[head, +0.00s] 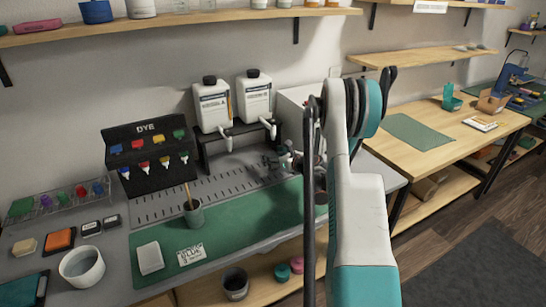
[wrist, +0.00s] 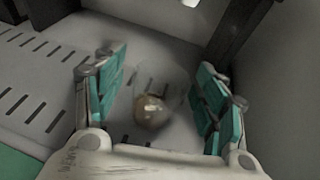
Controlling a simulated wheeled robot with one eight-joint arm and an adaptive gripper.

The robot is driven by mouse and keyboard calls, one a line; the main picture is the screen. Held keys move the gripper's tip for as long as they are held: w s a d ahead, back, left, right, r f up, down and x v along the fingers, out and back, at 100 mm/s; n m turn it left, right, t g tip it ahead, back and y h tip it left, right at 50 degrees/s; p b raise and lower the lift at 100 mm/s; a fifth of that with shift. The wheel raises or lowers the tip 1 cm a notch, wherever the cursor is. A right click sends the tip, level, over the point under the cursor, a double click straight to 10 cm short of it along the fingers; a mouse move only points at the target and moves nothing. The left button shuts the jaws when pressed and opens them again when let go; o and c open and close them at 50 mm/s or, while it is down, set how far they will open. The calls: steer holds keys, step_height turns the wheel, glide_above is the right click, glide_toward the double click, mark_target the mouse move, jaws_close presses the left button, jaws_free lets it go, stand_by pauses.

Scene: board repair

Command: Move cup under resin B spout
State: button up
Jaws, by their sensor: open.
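A clear cup (wrist: 155,108) with a little amber liquid at its bottom stands on the slotted grey surface in the wrist view. My gripper (wrist: 163,92) is open, with one teal-padded finger on each side of the cup and gaps visible. In the head view my gripper (head: 285,160) is near the right end of the bottle stand, and the cup is not clear there. Two white resin bottles, left (head: 212,106) and right (head: 254,97), sit on the black stand (head: 232,133), each with a spout in front. I cannot read which is B.
A black dye rack (head: 146,142) stands left of the bottles. A grey cup with a stick (head: 194,213) stands on the green mat (head: 225,240). A white box (head: 300,105) is right of the bottles. Dark stand legs rise beyond my fingers in the wrist view.

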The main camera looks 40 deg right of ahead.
steer(key=p+v, duration=0.3)
steer(key=v, duration=0.8)
steer(key=shift+s+p, duration=0.25)
steer(key=shift+p, duration=0.05)
